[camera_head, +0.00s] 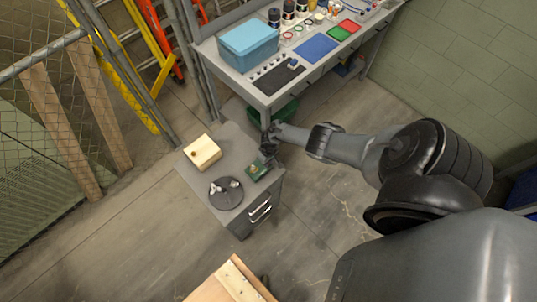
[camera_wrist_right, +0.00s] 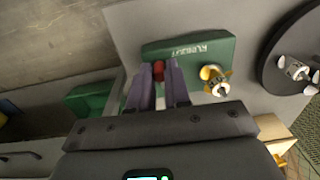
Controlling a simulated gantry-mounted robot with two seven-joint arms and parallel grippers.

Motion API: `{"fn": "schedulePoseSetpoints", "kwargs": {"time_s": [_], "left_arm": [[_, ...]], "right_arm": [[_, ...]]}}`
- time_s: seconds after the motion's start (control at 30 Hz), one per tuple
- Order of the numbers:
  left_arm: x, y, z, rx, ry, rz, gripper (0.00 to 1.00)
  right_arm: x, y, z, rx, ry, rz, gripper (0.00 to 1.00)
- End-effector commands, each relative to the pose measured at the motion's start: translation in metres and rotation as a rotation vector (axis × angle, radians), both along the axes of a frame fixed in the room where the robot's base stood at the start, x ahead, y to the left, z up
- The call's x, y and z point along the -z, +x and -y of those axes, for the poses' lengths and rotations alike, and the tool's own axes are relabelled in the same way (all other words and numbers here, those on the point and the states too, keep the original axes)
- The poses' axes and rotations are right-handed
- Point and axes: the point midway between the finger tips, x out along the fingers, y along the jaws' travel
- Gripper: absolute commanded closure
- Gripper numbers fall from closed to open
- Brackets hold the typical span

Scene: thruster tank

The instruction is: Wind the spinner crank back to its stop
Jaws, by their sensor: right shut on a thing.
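The spinner unit is a small green block (camera_head: 251,174) on top of a grey drawer cabinet; it also shows in the right wrist view (camera_wrist_right: 212,48), with raised lettering along its far edge. A brass and silver propeller-like part (camera_wrist_right: 215,80) stands on the block. My right gripper (camera_head: 268,154) is over the block's right edge. In the right wrist view its two fingers (camera_wrist_right: 160,78) are closed around a small red knob (camera_wrist_right: 158,70), which seems to be the crank's handle. The rest of the crank is hidden by the fingers. My left gripper is not in view.
A dark round disc (camera_head: 226,201) with silver parts and a wooden box (camera_head: 203,152) share the grey cabinet top (camera_head: 230,140). A workbench with a blue bin (camera_head: 248,45) stands behind, with a green crate (camera_head: 284,110) under it. Open floor lies left and in front.

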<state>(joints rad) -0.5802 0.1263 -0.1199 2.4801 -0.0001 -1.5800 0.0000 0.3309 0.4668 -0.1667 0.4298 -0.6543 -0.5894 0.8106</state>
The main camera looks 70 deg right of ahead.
Motion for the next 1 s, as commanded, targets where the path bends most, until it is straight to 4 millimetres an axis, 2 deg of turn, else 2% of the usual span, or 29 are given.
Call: {"fn": "schedulePoseSetpoints", "kwargs": {"time_s": [0.33, 0.87, 0.9, 1.0], "left_arm": [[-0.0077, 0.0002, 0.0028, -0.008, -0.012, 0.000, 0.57], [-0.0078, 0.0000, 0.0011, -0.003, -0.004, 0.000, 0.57], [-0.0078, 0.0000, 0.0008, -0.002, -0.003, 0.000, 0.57], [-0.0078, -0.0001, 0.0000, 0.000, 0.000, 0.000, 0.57]], "right_arm": [[-0.0007, 0.0019, -0.0046, 0.146, 0.001, 0.000, 1.00], [-0.0002, 0.0024, -0.0049, 0.169, -0.001, 0.001, 1.00], [-0.0002, 0.0025, -0.0050, 0.169, 0.000, 0.001, 0.80], [-0.0002, 0.0024, -0.0049, 0.169, -0.001, 0.001, 0.64]]}}
